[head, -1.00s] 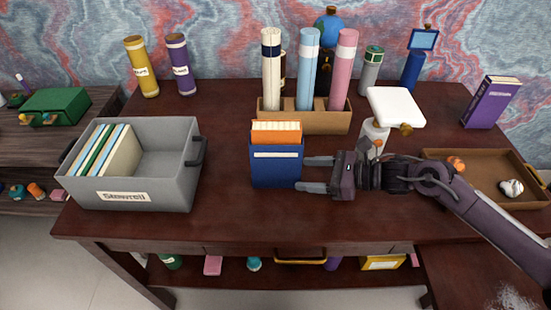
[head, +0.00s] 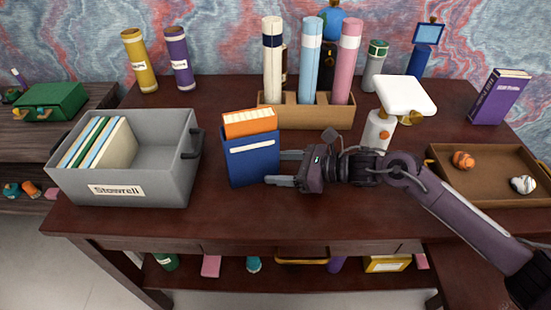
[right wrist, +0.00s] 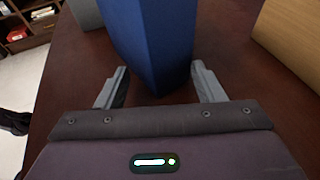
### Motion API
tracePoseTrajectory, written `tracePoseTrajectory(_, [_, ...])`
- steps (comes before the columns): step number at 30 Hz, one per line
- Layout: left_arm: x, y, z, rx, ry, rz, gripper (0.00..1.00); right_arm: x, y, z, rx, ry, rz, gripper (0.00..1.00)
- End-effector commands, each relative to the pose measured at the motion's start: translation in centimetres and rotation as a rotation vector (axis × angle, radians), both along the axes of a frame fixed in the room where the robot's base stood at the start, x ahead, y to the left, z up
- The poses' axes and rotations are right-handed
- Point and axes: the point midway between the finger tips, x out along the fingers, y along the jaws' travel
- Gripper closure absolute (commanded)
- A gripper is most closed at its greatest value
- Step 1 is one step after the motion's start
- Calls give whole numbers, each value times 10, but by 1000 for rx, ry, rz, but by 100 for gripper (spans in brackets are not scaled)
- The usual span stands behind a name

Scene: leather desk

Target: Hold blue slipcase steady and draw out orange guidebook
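The blue slipcase (head: 253,165) stands on the desk, turned a little, with a white band on its front. The orange guidebook (head: 249,128) is in it; its orange top and pale page edges stick out above the slipcase. My right gripper (head: 277,168) is at the slipcase's right side, fingers spread. One fingertip is in front of the right edge and one is by its back. In the right wrist view the slipcase (right wrist: 155,45) stands between the open fingers, with no clear grip. My left gripper is not in view.
A grey bin (head: 165,180) with several books stands left of the slipcase. A wooden holder (head: 310,115) with rolled tubes is behind it. A white-topped lamp (head: 404,95) and a brown tray (head: 490,192) are to the right. The desk in front is clear.

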Motion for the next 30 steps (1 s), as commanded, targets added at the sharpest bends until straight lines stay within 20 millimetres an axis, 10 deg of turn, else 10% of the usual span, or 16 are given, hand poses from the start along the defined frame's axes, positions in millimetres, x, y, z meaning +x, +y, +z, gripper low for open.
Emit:
tracePoseTrajectory(6, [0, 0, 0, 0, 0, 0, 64, -1, 1, 0, 0, 1, 2, 38])
tracePoseTrajectory(21, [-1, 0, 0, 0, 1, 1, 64, 0, 1, 0, 1, 0, 1, 100])
tracePoseTrajectory(30, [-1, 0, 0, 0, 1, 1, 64, 0, 0, 0, 1, 0, 1, 88])
